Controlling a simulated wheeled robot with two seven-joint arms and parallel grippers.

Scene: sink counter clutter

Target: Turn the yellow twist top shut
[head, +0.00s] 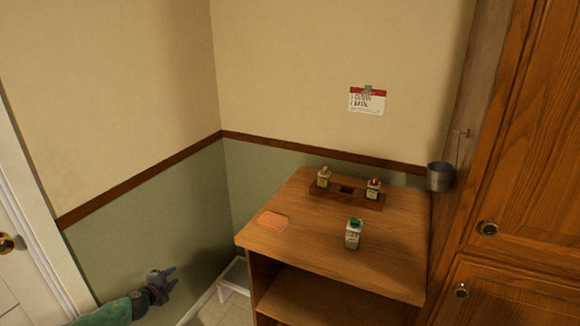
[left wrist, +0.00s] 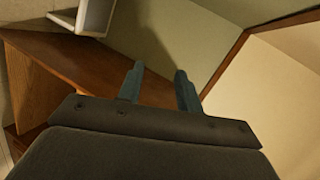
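A small bottle with a yellow twist top (head: 324,172) stands in the left part of a wooden rack (head: 346,191) at the back of the wooden counter. Whether its top is open or shut is too small to tell. A bottle with a red top (head: 373,186) stands in the rack's right part, with an empty slot between them. A bottle with a green top (head: 354,236) stands on the counter in front. My left gripper (head: 170,279) is empty, away to the left of the counter; its fingers stand apart in the left wrist view (left wrist: 159,85). My right gripper is not in view.
An orange pad (head: 272,221) lies on the counter's left part. A metal cup (head: 440,177) hangs on the wooden cabinet (head: 520,150) at right. A white step stool (head: 234,276) stands on the floor left of the counter (head: 318,259). The counter's front right is clear.

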